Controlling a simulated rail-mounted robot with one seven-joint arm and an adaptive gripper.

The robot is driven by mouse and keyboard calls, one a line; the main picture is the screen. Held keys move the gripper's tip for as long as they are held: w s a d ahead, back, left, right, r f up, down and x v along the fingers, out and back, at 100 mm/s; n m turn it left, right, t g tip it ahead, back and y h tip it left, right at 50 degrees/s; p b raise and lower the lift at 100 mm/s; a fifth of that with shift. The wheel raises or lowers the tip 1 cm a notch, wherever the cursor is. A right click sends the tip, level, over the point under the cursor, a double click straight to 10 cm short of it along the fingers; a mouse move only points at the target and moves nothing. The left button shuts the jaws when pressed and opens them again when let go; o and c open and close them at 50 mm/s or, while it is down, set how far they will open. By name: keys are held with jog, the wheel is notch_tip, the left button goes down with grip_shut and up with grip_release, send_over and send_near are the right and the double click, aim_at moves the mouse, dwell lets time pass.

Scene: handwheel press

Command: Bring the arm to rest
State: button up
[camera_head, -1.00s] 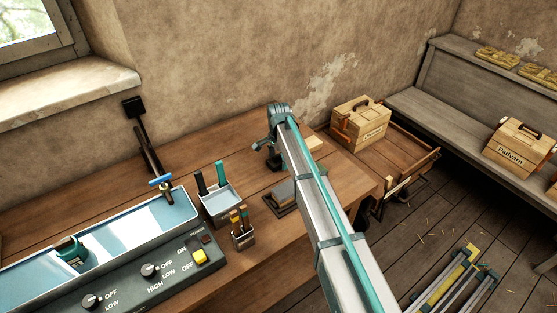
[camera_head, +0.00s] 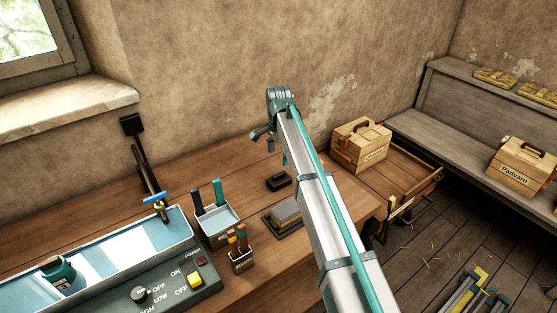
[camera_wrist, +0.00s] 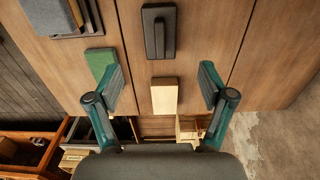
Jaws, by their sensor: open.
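My gripper (camera_wrist: 161,90) is open and empty in the wrist view, its two teal fingers spread wide apart above the wooden workbench (camera_wrist: 215,30). In the head view my arm reaches up over the bench, and the gripper end (camera_head: 262,132) is small and partly hidden behind the arm's wrist joint. A black block with a raised handle (camera_wrist: 159,31) lies on the bench beyond the fingers. A pale block (camera_wrist: 165,95) lies between the fingertips in the picture, below them and not held. A green block (camera_wrist: 101,63) lies by the left finger.
A water trough (camera_head: 110,262) with a control panel (camera_head: 165,290) stands at the left. A tray of handled tools (camera_head: 216,222) and a small tool holder (camera_head: 240,262) stand near it. A wooden box (camera_head: 361,146) sits on a cart (camera_head: 405,175) at the right. The wall (camera_head: 230,60) rises behind.

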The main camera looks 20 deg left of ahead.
dwell(0.3)
